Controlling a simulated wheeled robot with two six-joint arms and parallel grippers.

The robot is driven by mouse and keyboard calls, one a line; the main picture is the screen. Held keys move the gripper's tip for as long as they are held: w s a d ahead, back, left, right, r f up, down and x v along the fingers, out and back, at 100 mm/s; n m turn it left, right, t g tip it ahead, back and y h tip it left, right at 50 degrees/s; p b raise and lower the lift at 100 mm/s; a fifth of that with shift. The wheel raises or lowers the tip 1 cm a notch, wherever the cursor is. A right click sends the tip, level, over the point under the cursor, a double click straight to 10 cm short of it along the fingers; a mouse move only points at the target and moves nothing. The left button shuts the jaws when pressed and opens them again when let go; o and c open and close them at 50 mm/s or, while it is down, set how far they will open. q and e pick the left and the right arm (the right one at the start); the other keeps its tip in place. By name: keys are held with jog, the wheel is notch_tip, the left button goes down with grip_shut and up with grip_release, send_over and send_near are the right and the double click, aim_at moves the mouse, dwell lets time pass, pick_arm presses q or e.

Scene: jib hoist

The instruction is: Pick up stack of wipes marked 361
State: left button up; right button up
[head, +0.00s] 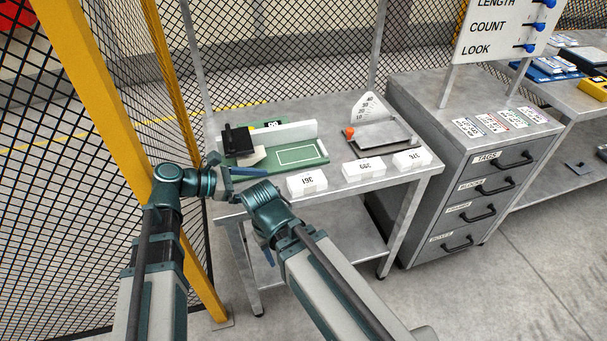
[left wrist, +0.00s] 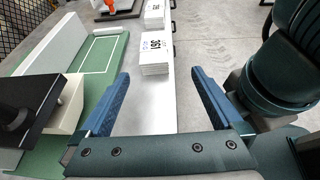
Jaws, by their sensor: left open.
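The stack of wipes marked 361 (head: 307,184) is a white block at the front left edge of the grey table. Its label reads upside down in the head view. It also shows in the left wrist view (left wrist: 154,68), ahead of the fingers. My left gripper (head: 250,180) is open and empty, to the left of the stack and apart from it. In the left wrist view my left gripper (left wrist: 160,82) has its blue fingers spread with the stack beyond their tips. My right gripper (head: 263,242) is mostly hidden behind its own arm, low by the table's front.
Similar stacks marked 389 (head: 363,170) and 376 (head: 412,161) stand further right along the front edge. A green board (head: 300,156) with a white fence and black device lies behind. A scale (head: 382,135) sits at the back right. Drawers (head: 492,185) stand to the right.

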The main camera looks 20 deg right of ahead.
pick_arm(q)
jog(key=shift+w, duration=0.15)
jog(key=b, duration=0.3)
send_near(310, 179)
jog(key=d+f, duration=0.2)
jog(key=f, duration=0.1)
jog(key=shift+s+d, duration=0.25)
jog(key=shift+d, duration=0.1)
jog(key=shift+d+f, duration=0.1)
jog(key=shift+d, duration=0.4)
jog(key=shift+w+d, duration=0.2)
jog(key=shift+d, duration=0.3)
jog(key=x, duration=0.3)
jog(key=b+x, duration=0.1)
jog(key=shift+w+d+r, duration=0.25)
jog(key=shift+w+d, duration=0.05)
jog(key=c, duration=1.5)
jog(key=shift+r, duration=0.25)
